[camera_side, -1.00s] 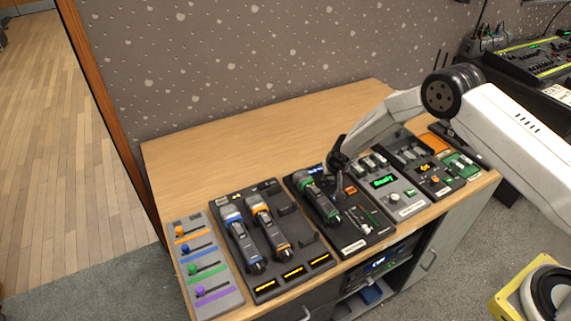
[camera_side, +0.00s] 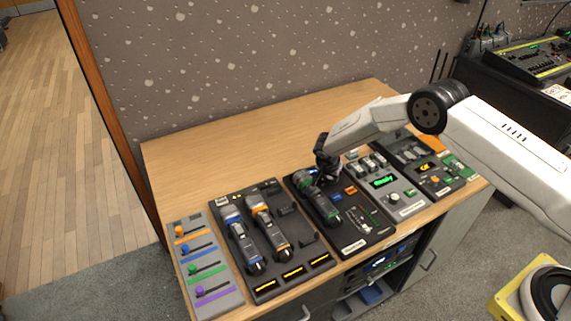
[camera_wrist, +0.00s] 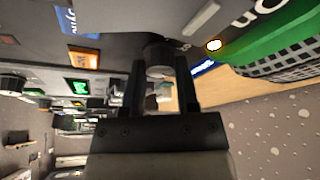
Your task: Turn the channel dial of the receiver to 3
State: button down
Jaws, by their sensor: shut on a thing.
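The receiver (camera_side: 372,232) is the dark panel with the green-banded microphone (camera_side: 325,208) lying on its left side. My gripper (camera_side: 314,180) is pointed down at the back part of this panel, by the microphone's head, and hides what is under it in the side view. In the wrist view, a dark round knob (camera_wrist: 158,54), which looks like the channel dial, sits between the two fingertips of my gripper (camera_wrist: 160,68). The gripper is shut on it. I cannot read the dial's number or pointer.
The green microphone (camera_wrist: 285,40) is close beside the fingers in the wrist view. Left of the receiver is a panel with blue and orange microphones (camera_side: 262,220), then a fader panel (camera_side: 207,262). A panel with a green display (camera_side: 384,181) stands right. The table behind is clear.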

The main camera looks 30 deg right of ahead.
aim_at(323, 188)
jog(key=shift+m+g+h, duration=0.3)
jog(key=shift+m+g, duration=0.3)
jog(key=shift+m, duration=1)
jog(key=shift+c, duration=1.8)
grip_release()
jog(key=shift+r, duration=0.1)
jog(key=v, duration=0.7)
jog(key=shift+a+r, duration=0.2)
jog(key=shift+r, duration=0.1)
